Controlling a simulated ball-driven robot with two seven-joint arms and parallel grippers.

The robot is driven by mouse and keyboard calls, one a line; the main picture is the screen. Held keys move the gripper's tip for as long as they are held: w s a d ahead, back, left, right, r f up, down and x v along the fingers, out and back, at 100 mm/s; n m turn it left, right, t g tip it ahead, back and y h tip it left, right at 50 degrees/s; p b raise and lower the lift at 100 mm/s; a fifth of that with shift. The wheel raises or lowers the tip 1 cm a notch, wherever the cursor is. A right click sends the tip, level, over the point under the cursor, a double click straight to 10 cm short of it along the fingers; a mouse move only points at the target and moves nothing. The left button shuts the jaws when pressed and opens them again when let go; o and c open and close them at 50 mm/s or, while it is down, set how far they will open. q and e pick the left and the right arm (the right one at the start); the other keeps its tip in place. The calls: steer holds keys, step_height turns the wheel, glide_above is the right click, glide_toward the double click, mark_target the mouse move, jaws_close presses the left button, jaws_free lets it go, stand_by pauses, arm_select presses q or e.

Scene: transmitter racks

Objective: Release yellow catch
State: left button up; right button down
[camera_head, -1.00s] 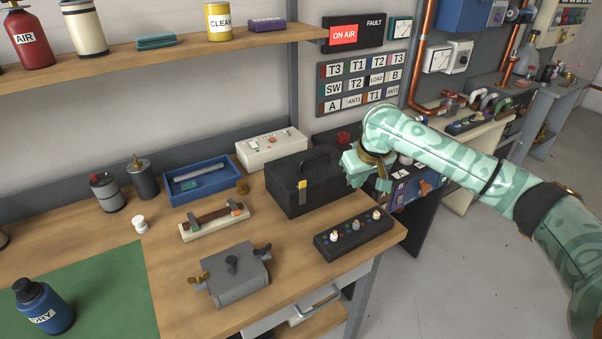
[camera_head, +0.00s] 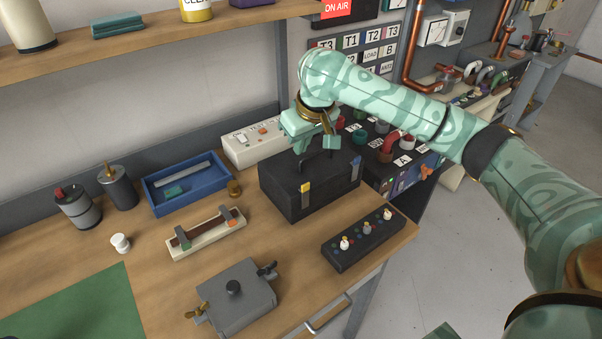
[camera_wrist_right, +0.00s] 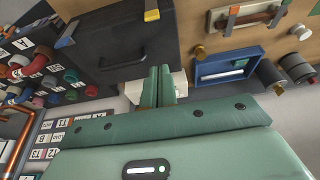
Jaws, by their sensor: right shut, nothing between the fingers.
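The yellow catch (camera_head: 305,188) is a small tab on the front of a black case (camera_head: 330,198) with a carrying handle, on the wooden bench. In the right wrist view the yellow catch (camera_wrist_right: 151,11) is at the top edge, on the rim of the black case (camera_wrist_right: 118,62). My right gripper (camera_head: 328,143) is over the back of the case, near the handle and apart from the catch. Its fingers (camera_wrist_right: 160,76) are together and empty. My left gripper is not in view.
A switch box (camera_head: 362,240) stands in front of the case, a grey box (camera_head: 236,296) front left. A blue tray (camera_head: 186,187) and a white instrument (camera_head: 254,141) are behind left. A panel with knobs and pipes (camera_head: 404,161) is to the right.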

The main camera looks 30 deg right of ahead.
mark_target(291, 178)
steer(key=b+x, duration=0.5)
steer(key=x, duration=0.6)
steer(key=shift+d, duration=0.1)
steer(key=shift+s+d+r, duration=0.1)
steer(key=shift+s+r, duration=0.1)
steer(key=shift+s, duration=0.8)
steer(key=shift+s+d+r, duration=0.15)
steer(key=shift+s+r, duration=0.05)
steer(key=shift+s, duration=0.85)
